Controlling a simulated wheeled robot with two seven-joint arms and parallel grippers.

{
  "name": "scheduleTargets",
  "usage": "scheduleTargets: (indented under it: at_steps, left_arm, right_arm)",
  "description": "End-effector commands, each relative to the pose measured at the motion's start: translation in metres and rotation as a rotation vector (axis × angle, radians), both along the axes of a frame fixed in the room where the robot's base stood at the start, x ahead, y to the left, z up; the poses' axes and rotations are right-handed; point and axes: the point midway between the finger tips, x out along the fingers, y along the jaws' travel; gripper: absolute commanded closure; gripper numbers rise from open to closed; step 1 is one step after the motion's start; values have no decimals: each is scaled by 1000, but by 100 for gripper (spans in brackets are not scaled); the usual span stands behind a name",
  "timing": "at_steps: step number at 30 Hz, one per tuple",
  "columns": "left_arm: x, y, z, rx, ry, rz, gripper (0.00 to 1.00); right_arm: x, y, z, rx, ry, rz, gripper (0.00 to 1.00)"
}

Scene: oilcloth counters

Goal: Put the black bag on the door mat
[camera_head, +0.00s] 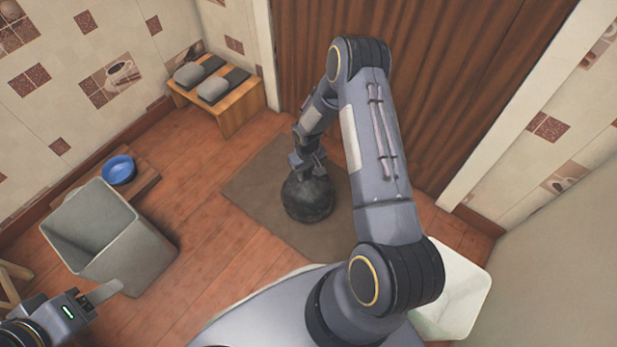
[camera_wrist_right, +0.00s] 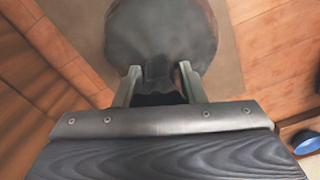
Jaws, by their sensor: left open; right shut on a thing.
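The black bag (camera_head: 308,198) is round and dark, and shows over the brown door mat (camera_head: 258,190) in front of the door. It also fills the top middle of the right wrist view (camera_wrist_right: 162,42). My right gripper (camera_head: 307,168) is shut on the neck of the bag (camera_wrist_right: 160,70), with one finger on each side. I cannot tell whether the bag's underside touches the mat. The mat shows behind it in the right wrist view (camera_wrist_right: 228,60). My left gripper (camera_head: 100,293) is open and empty at the lower left, beside the grey bin.
A grey open bin (camera_head: 125,245) stands at the left, with a blue bowl (camera_head: 119,170) on a low wooden board behind it. A wooden bench (camera_head: 238,110) holding a pair of grey slippers stands at the back wall. A white container (camera_head: 465,290) is at the lower right.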

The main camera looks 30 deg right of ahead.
Motion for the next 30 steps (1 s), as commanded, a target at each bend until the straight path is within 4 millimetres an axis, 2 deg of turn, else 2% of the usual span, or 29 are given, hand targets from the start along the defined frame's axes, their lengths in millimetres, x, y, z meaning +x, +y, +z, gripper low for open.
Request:
scheduleTargets:
  at_steps: [5,10,22,23,27,30]
  left_arm:
    - [0,0,-7,0,0,0,46]
    - [0,0,-23,0,0,0,46]
    - [0,0,-26,0,0,0,46]
    - [0,0,-25,0,0,0,46]
    - [0,0,-24,0,0,0,46]
    - [0,0,-24,0,0,0,46]
  right_arm:
    - [6,-9,-13,-1,-2,-4,100]
    - [5,-7,-39,0,-2,-1,100]
    - [6,-7,-42,-1,-3,-1,100]
    - [5,-7,-42,-1,-1,-1,60]
    - [5,-7,-42,-1,0,-1,42]
    - [5,-7,-42,-1,0,-1,41]
